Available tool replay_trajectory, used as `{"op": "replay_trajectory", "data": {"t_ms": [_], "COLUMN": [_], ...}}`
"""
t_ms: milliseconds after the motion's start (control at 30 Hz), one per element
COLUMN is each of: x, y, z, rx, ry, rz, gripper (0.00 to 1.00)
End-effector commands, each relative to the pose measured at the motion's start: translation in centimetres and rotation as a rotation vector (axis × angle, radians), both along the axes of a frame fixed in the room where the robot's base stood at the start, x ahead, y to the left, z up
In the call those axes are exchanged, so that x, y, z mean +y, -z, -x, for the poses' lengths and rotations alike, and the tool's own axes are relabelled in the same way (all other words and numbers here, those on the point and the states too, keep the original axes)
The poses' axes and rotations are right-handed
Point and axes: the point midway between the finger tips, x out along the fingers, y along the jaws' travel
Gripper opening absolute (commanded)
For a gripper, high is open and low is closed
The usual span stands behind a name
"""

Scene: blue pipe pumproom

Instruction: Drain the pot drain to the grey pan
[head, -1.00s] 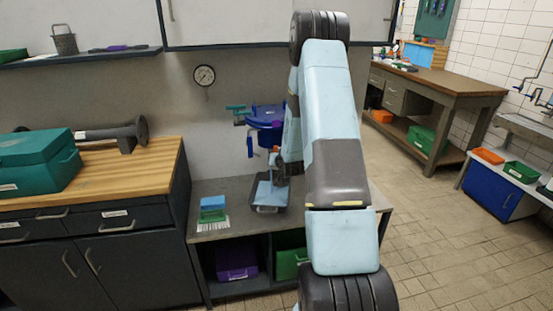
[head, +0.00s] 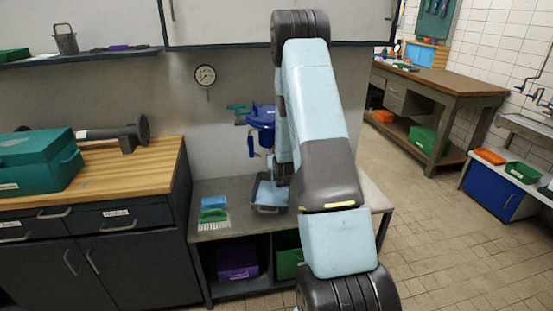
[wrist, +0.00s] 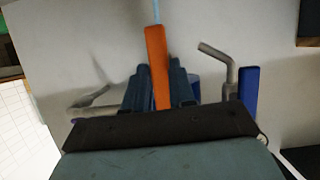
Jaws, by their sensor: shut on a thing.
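The blue pot (head: 262,116) is mounted on the wall behind the low grey bench, partly hidden by my arm. The grey pan (head: 267,209) sits on the bench below it, with a light blue patch inside that I cannot identify. In the wrist view, the dark blue fingers of my gripper (wrist: 160,97) stand on either side of an orange handle (wrist: 157,60) and are shut on it. A grey bent pipe with a blue lever (wrist: 249,92) is to the right, apart from the fingers. The drain outlet is hidden in both views.
A blue block and green brush (head: 213,213) lie on the bench left of the pan. A wood-topped cabinet (head: 150,160) with a green toolbox (head: 38,160) stands at left. A gauge (head: 205,76) hangs on the wall. The tiled floor at right is open.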

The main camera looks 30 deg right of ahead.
Motion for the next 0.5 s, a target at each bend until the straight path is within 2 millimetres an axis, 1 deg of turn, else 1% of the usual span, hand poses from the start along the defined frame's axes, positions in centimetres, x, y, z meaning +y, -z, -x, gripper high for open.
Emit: {"op": "replay_trajectory", "data": {"t_ms": [33,267,500], "x": [0.00,0.00,0.02], "y": [0.33,0.14,0.02], "z": [0.21,0.09,0.05], "rx": [0.008,0.003,0.001], "ry": [0.001,0.000,0.000], "rz": [-0.002,-0.001,0.000], "gripper": [0.26,0.48,0.49]}}
